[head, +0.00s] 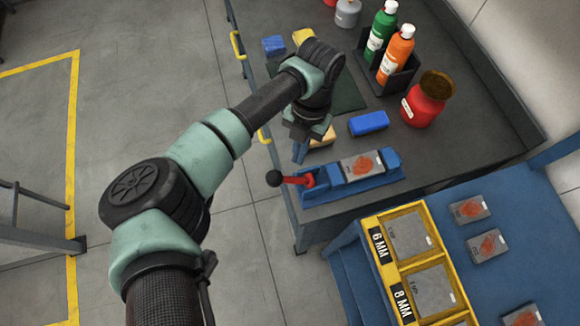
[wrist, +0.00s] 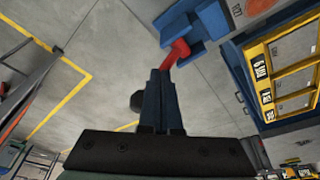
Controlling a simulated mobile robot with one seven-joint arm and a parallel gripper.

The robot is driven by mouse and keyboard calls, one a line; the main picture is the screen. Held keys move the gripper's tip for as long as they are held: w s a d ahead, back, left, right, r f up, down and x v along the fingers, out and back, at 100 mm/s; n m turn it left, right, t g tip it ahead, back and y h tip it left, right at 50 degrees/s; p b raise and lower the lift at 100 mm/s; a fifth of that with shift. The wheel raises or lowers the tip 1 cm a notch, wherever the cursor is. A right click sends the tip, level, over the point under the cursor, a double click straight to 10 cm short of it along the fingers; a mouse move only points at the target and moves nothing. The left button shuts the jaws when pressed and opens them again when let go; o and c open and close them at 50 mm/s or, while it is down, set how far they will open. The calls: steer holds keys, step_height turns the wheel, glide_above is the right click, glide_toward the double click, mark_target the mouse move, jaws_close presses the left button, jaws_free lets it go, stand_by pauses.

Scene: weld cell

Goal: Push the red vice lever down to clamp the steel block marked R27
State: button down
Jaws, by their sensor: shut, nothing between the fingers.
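The blue vice (head: 335,190) sits at the table's near edge with a steel block (head: 362,164) bearing an orange-red patch in it. The red vice lever (head: 298,180) sticks out left of the vice and ends in a black knob (head: 274,178). My gripper (head: 299,153) points down, just above the lever in the picture, shut and empty. In the wrist view the closed blue fingertips (wrist: 162,75) lie in front of the red lever (wrist: 176,52), with the knob (wrist: 136,101) partly hidden beside them. I cannot tell whether they touch.
A yellow tray (head: 377,222) marked 6 MM and 8 MM is at lower right.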

steer(key=b+v, duration=0.4)
steer(key=v, duration=0.9)
